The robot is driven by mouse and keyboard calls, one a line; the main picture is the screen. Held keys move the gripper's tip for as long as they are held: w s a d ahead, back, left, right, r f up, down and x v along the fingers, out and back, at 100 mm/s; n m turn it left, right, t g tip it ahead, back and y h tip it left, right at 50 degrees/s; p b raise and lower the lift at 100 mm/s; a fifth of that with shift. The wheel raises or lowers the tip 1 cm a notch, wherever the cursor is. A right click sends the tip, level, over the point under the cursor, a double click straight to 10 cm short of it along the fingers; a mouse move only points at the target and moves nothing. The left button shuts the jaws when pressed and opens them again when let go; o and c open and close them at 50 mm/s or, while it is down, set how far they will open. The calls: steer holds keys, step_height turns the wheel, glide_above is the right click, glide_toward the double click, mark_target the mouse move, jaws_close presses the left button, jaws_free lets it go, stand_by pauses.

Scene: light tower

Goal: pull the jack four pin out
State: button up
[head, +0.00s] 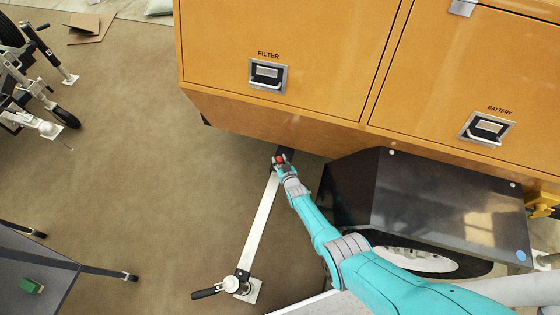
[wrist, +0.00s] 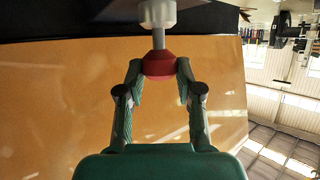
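The pin's red knob (head: 280,158) sits at the inner end of the white outrigger beam (head: 258,222), close under the orange cabinet. In the wrist view the red knob (wrist: 159,65) is on a grey metal shaft (wrist: 158,39) that runs into a white collar (wrist: 158,13). My gripper (wrist: 160,70) has one finger on each side of the knob, and both fingertips appear to touch it. In the head view my gripper (head: 282,164) is at the knob and partly hides the beam's end. No jack number is readable.
The orange cabinet (head: 290,60) with FILTER and BATTERY doors stands just beyond the knob. A black fender (head: 440,205) over a wheel is right of my arm. A jack with a black handle (head: 207,292) stands at the beam's outer end. Open brown floor (head: 150,180) lies left.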

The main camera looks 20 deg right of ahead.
mark_target(280, 161)
jaws_close()
steer(key=shift+r, duration=0.1)
steer(key=shift+w+r, duration=0.1)
steer(key=shift+r, duration=1.25)
steer(key=o, duration=0.8)
jaws_free()
steer(key=shift+r, duration=0.1)
